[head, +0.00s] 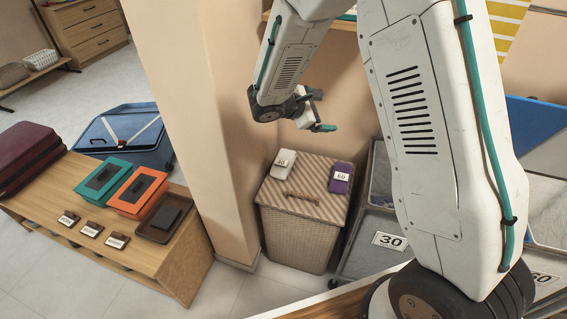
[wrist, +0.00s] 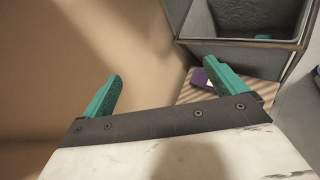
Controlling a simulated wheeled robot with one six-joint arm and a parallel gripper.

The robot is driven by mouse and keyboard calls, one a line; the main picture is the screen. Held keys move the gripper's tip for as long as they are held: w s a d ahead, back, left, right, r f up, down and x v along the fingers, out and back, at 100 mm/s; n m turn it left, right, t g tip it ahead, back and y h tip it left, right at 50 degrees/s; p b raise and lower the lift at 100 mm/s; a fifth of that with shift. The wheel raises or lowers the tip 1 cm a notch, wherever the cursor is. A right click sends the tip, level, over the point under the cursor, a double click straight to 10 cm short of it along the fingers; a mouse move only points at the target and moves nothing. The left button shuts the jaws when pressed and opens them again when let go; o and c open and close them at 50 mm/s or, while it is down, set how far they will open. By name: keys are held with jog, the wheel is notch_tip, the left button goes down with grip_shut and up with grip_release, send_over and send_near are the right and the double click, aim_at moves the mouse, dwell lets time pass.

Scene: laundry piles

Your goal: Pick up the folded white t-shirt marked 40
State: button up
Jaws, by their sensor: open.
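The folded white t-shirt (head: 284,162), with a small tag that reads 40, lies on the striped lid of a wicker hamper (head: 302,185). A folded purple item (head: 341,178) marked 60 lies beside it, to the right on the same lid. My gripper (head: 318,112) is above the hamper, apart from both items. In the wrist view its two teal fingers (wrist: 163,84) are spread wide with nothing between them. The purple item (wrist: 199,78) shows behind the right finger there. The white t-shirt cannot be made out in the wrist view.
A beige pillar (head: 190,100) stands left of the hamper. A grey bin (head: 375,242) marked 30 is to its right. A wooden bench (head: 180,262) with teal and orange boxes is at left. In the wrist view, a grey bin (wrist: 245,50) sits at upper right.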

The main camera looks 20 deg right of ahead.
aim_at(277, 173)
jog(key=w+a+f+n+t+y, duration=0.1)
jog(key=a+f+n, duration=0.3)
jog(key=f, duration=0.6)
jog(key=w+a+f+n+t+y, duration=0.2)
jog(key=w+a+f+n+t, duration=0.1)
jog(key=f, duration=0.8)
jog(key=w+a+f+n+t+y, duration=0.1)
jog(key=w+a+f+n+t, duration=0.2)
jog(key=f, duration=0.7)
jog(key=shift+w+a+f+n+y, duration=0.2)
jog(key=shift+a+n, duration=0.5)
jog(key=shift+n, duration=0.3)
jog(key=shift+w+a+f+n+y, duration=0.1)
jog(key=shift+w+a+f+n, duration=0.1)
jog(key=shift+a+n, duration=0.65)
jog(key=shift+w+d+f, duration=0.15)
jog(key=shift+d+f, duration=0.1)
jog(key=shift+d, duration=0.1)
jog(key=x, duration=0.7)
jog(key=shift+w+a+r, duration=0.1)
jog(key=shift+w+r, duration=0.05)
jog(key=c, duration=1.2)
